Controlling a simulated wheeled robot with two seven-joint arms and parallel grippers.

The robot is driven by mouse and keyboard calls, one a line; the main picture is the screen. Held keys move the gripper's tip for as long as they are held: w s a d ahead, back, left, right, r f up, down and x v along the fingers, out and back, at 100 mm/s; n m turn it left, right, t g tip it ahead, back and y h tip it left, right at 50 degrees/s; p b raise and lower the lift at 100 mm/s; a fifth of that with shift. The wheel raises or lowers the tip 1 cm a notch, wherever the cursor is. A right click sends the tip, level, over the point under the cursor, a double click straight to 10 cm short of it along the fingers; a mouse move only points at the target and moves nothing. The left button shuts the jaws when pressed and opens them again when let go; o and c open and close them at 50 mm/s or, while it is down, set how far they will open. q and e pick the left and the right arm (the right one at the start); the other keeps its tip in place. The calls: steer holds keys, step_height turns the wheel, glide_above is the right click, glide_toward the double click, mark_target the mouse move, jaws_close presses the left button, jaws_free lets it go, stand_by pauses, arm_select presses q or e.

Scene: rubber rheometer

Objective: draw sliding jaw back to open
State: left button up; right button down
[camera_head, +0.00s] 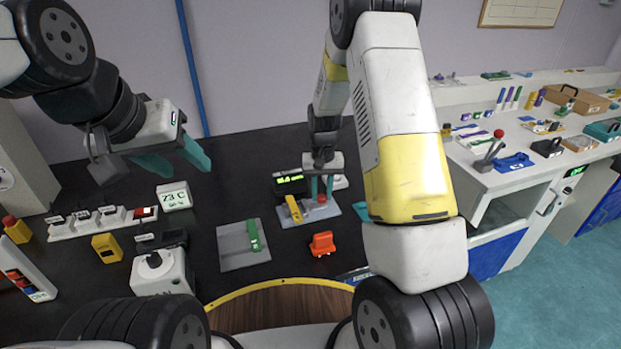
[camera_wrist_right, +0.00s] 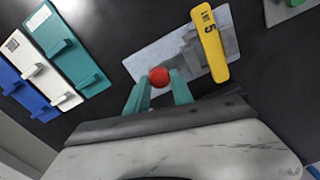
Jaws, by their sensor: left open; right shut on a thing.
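A small grey fixture plate (camera_head: 333,211) lies on the black bench; it also shows in the right wrist view (camera_wrist_right: 150,58). It carries a grey stepped block (camera_wrist_right: 196,46), a yellow bar (camera_head: 294,209) marked 5, also in the wrist view (camera_wrist_right: 214,47), and a red ball knob (camera_head: 321,199). My right gripper (camera_head: 322,187) reaches down from above. In the wrist view its teal fingers (camera_wrist_right: 160,88) are shut on the red knob (camera_wrist_right: 159,76), one on each side. My left gripper (camera_head: 176,158) is open and empty, above the bench at the left.
A digital display (camera_head: 290,185) stands behind the fixture. A grey plate with a green piece (camera_head: 234,250) lies to its left, and an orange clip (camera_head: 322,243) in front. Blue, white and green panels (camera_wrist_right: 75,58) lie left in the wrist view. A 23 C display (camera_head: 174,196) is below my left gripper.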

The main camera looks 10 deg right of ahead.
steer(key=shift+w+d, duration=0.2)
steer(key=shift+d, duration=0.65)
steer(key=c, duration=1.1)
jaws_free()
steer(key=shift+d, duration=0.15)
steer(key=shift+r, duration=0.25)
step_height(320, 180, up, 7)
steer(key=shift+r, duration=0.2)
